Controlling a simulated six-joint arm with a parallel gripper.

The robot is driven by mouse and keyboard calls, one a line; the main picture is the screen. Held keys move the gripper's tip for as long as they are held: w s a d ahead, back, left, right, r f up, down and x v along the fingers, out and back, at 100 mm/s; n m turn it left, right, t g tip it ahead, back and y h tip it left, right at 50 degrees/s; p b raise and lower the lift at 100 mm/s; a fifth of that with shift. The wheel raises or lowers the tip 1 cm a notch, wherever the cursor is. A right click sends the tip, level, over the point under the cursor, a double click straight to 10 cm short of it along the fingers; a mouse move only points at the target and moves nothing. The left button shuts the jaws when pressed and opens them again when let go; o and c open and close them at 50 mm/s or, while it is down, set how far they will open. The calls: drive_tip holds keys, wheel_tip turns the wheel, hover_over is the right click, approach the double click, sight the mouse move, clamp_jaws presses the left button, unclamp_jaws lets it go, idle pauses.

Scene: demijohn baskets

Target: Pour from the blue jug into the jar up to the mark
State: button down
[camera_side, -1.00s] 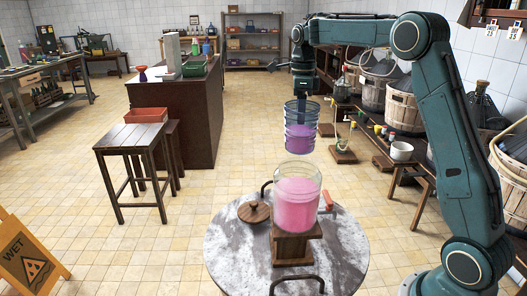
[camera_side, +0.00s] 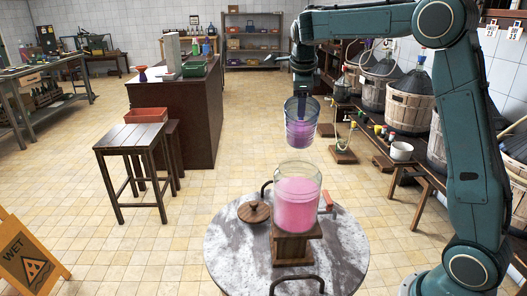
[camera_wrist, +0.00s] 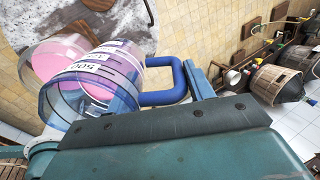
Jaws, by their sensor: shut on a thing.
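The blue jug (camera_side: 301,128) is clear and bluish, with pink-purple liquid in its lower part. It hangs above and apart from the jar, looking slightly tilted. In the wrist view the jug (camera_wrist: 75,112) shows printed numbers and a blue handle (camera_wrist: 168,98). My gripper (camera_wrist: 160,90) is shut on that handle. The jar (camera_side: 297,197) is clear glass, upright on a wooden stand (camera_side: 291,246), with pink liquid filling most of it. Part of the jar (camera_wrist: 48,62) shows beyond the jug in the wrist view. I cannot make out the mark. No stream of liquid shows.
The stand is on a round grey table (camera_side: 236,262). A wooden lid (camera_side: 254,211) lies left of the jar. A white pot (camera_side: 401,151) on a small bench and basketed demijohns (camera_side: 406,105) are to the right.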

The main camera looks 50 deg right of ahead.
drive_tip(key=shift+s+a+f+t+h, duration=0.15)
drive_tip(key=shift+f+t+h, duration=0.25)
drive_tip(key=shift+h, duration=0.2)
drive_tip(key=shift+s+a+f+t+h, duration=0.15)
drive_tip(key=shift+f+t+h, duration=0.2)
drive_tip(key=shift+h, duration=0.25)
drive_tip(key=shift+s+a+t+h, duration=0.1)
drive_tip(key=shift+a+t+h, duration=0.3)
drive_tip(key=shift+h, duration=0.2)
drive_tip(key=shift+s+a+r+t+h, duration=0.35)
drive_tip(key=shift+t+h, duration=0.3)
drive_tip(key=shift+h, duration=0.15)
drive_tip(key=shift+s+a, duration=0.1)
drive_tip(key=shift+a, duration=0.15)
drive_tip(key=shift+s+a+r+t+h, duration=0.45)
drive_tip(key=shift+a+r+t+h, duration=0.25)
drive_tip(key=shift+h, duration=0.4)
idle(4.0)
